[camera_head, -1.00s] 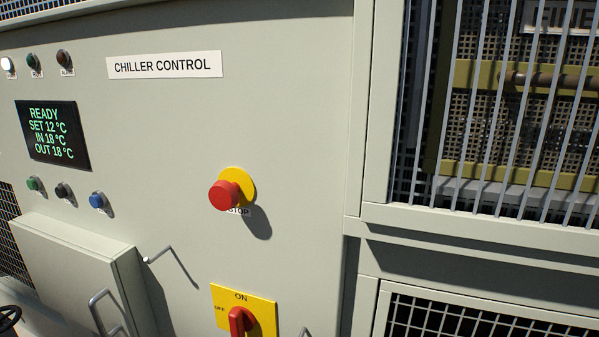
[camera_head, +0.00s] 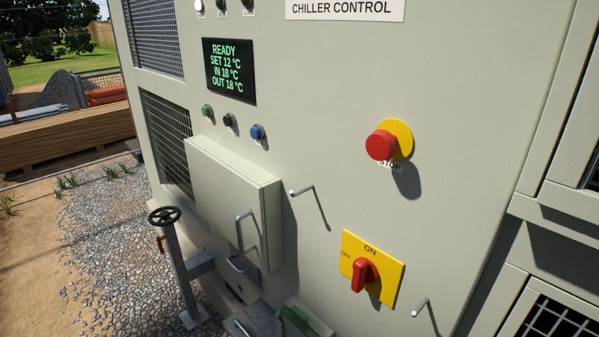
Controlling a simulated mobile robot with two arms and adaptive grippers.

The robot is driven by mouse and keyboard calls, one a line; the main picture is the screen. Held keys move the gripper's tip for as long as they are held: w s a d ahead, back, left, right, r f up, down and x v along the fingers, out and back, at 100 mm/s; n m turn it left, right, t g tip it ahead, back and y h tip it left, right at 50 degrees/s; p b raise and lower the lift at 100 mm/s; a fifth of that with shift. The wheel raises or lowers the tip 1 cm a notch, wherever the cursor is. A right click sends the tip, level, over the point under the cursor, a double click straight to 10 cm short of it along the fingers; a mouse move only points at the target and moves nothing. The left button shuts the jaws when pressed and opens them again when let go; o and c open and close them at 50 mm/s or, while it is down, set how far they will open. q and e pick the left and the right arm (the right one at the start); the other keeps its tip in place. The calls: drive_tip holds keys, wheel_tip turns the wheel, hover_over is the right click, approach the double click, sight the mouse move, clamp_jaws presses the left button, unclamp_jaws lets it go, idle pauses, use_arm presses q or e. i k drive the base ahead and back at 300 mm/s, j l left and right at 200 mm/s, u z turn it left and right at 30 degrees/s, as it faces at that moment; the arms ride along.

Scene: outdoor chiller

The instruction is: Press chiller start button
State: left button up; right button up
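The chiller's pale grey control panel (camera_head: 330,90) fills the middle of the head view. A green button (camera_head: 207,111), a black button (camera_head: 229,120) and a blue button (camera_head: 257,132) sit in a row below the display (camera_head: 229,70). The labels under these buttons are too small to read. The display reads READY, SET 12 °C, IN 18 °C, OUT 18 °C. A red stop button (camera_head: 381,145) on a yellow disc is to the right. Neither of my grippers is in the picture.
A red rotary switch (camera_head: 364,273) on a yellow plate points at ON. A box with a handle (camera_head: 235,205) juts out below the buttons. A handwheel (camera_head: 164,215) on a post stands at the lower left. Bent rods (camera_head: 310,200) stick out of the panel. Gravel (camera_head: 110,250) lies at left.

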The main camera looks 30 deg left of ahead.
sight(205, 110)
drive_tip(key=u, duration=1.4)
